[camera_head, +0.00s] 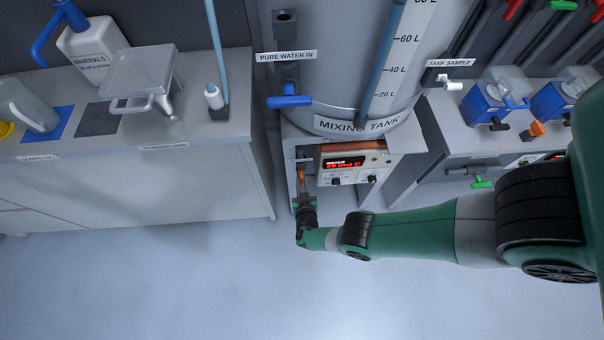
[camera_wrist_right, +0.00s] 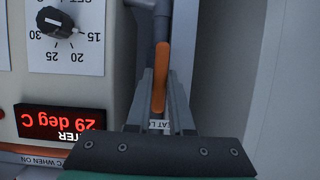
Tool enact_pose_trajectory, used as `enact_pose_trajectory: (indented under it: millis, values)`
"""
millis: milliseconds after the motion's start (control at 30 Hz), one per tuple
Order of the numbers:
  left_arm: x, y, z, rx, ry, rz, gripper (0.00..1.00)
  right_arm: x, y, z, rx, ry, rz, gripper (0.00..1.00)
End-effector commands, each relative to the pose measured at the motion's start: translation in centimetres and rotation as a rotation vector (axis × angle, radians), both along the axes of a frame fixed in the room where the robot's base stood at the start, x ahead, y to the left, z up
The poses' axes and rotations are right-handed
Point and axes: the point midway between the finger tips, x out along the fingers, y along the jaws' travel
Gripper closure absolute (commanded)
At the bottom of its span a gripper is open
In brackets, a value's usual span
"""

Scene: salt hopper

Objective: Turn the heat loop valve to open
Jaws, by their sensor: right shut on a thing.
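The heat loop valve's orange lever (camera_head: 301,174) is low on the left side of the control box, below the mixing tank. In the right wrist view the orange lever (camera_wrist_right: 161,62) stands upright, roughly in line with the grey pipe (camera_wrist_right: 163,22) behind it. My right gripper (camera_wrist_right: 160,88) has its two fingers closed on either side of the lever. In the head view my right gripper (camera_head: 303,198) reaches it from the front. A label beginning "EAT LO" is partly covered by the fingers. My left gripper is not in view.
The control box (camera_head: 352,164) with a red display reading 29 deg C stands right beside the gripper. The mixing tank (camera_head: 350,60) is above. A grey cabinet (camera_head: 200,190) stands to the left. The floor in front is clear.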

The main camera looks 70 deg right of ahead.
Motion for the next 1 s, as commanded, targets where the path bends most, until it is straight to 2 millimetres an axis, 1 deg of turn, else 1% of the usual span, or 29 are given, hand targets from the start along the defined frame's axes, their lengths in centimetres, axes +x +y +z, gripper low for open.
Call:
enact_pose_trajectory:
  millis: [200,233,367,400,633,733,867,1000]
  values:
    - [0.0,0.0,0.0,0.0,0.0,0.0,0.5,0.0,0.0,0.0,-0.001,-0.001,0.0,1.0]
    - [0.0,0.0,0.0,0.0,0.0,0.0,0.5,0.0,0.0,0.0,-0.001,-0.001,0.0,0.75]
    - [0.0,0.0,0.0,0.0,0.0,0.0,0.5,0.0,0.0,0.0,0.0,-0.002,-0.001,0.51]
    - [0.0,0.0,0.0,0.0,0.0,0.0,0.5,0.0,0.0,0.0,0.001,-0.002,0.0,0.5]
    - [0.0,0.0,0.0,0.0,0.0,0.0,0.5,0.0,0.0,0.0,0.001,-0.002,0.0,0.5]
    - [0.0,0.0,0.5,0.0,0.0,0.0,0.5,-0.2,0.5,0.4,0.001,-0.002,0.001,0.5]
    - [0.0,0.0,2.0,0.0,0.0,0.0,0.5,-0.9,2.2,1.5,0.001,-0.001,0.005,0.5]
    - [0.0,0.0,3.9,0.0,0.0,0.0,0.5,-2.3,5.0,3.0,0.0,0.001,0.009,0.5]
